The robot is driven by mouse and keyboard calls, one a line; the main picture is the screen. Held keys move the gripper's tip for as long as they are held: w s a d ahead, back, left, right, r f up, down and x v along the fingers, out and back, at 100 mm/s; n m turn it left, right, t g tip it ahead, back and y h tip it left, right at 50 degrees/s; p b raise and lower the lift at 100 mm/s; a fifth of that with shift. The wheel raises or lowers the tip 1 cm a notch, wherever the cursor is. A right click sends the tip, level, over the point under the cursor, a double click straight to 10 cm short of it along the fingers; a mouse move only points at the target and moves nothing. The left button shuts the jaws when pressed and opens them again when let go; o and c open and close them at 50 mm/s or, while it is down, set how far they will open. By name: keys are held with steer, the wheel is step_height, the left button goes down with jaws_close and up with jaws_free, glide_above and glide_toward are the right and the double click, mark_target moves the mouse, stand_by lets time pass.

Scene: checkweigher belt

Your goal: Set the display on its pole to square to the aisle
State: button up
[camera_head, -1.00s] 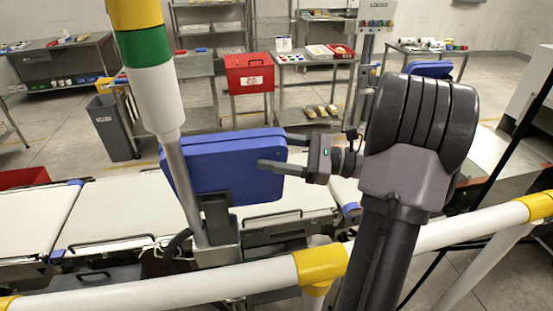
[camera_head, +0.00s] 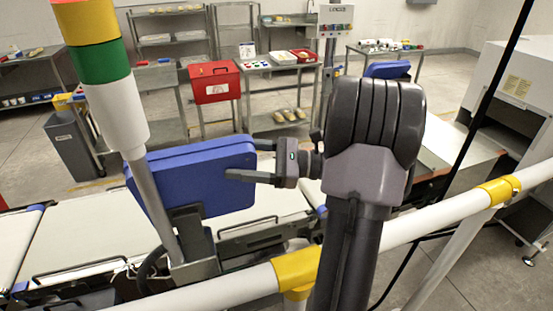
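The display (camera_head: 190,180) is a thick blue box on a short dark grey bracket (camera_head: 188,225), left of the picture centre. It stands upright at an angle to the rail in front of it. Its screen face cannot be made out. My gripper (camera_head: 243,159) reaches in from the right with its fingers apart at the display's right edge. One finger lies over the near blue face; the other is higher, at the far upper corner. The edge appears to sit between them. Whether either finger touches it cannot be told.
A light tower (camera_head: 105,75) on a slanting grey pole stands close left, overlapping the display. A white and yellow rail (camera_head: 400,230) crosses in front. Conveyor belts (camera_head: 80,240) lie beyond it. A red box (camera_head: 215,82), a grey bin (camera_head: 70,145) and benches stand farther back.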

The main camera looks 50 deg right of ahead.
steer(key=p+v, duration=0.3)
steer(key=v, duration=1.4)
steer(key=shift+d, duration=0.15)
steer(key=shift+s+r, duration=0.1)
